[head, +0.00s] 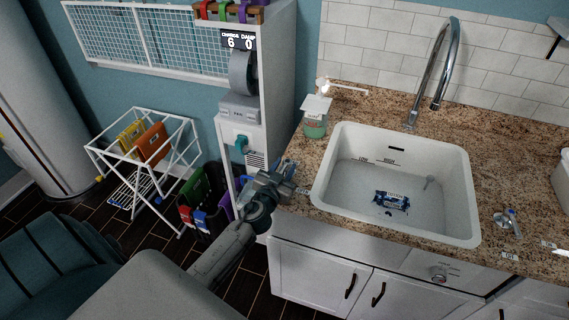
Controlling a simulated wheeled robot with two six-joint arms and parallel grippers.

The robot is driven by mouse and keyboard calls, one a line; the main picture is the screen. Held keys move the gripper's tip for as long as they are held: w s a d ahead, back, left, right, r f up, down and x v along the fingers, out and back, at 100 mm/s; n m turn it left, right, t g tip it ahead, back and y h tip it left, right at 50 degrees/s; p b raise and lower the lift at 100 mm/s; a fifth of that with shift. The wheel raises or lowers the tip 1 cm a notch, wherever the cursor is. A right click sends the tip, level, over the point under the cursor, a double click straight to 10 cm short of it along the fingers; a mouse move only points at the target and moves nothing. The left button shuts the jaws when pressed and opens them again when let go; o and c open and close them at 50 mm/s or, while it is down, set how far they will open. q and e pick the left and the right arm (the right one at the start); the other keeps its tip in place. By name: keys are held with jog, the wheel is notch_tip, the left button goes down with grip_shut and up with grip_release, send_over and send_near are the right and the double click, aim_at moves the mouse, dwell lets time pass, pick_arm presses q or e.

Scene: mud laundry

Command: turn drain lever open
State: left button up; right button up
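A teal lever (242,144) sits on the front of a narrow white unit left of the counter. A small silver handle with a blue part (509,221) stands on the counter right of the sink (456,207). A round silver knob (439,274) is on the cabinet front below the sink. I cannot read which of these is labelled as the drain lever. My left gripper (291,178) is at the counter's left edge, right of and below the teal lever and apart from it. Its fingers look spread, with nothing between them. My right gripper is out of view.
A blue packet (391,201) lies in the sink under a tall faucet (443,65). A drying rack (146,150) and a bin with coloured items (205,198) stand on the floor at left.

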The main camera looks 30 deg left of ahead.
pick_arm(q)
jog(key=shift+w, duration=0.3)
grip_shut()
jog(key=shift+f+b, duration=0.1)
jog(key=shift+b, duration=0.2)
jog(key=n+y+b, duration=0.1)
jog(key=b, duration=0.1)
jog(key=n+g+y+b, duration=0.1)
jog(key=y+b, duration=0.1)
jog(key=shift+w+d+f+y, duration=0.1)
jog(key=shift+d+f+y, duration=0.05)
jog(key=shift+d+y, duration=0.15)
jog(key=shift+r+n+y+b, duration=0.2)
jog(key=shift+n+y+b, duration=0.25)
jog(key=shift+b, duration=0.2)
jog(key=shift+g, duration=0.3)
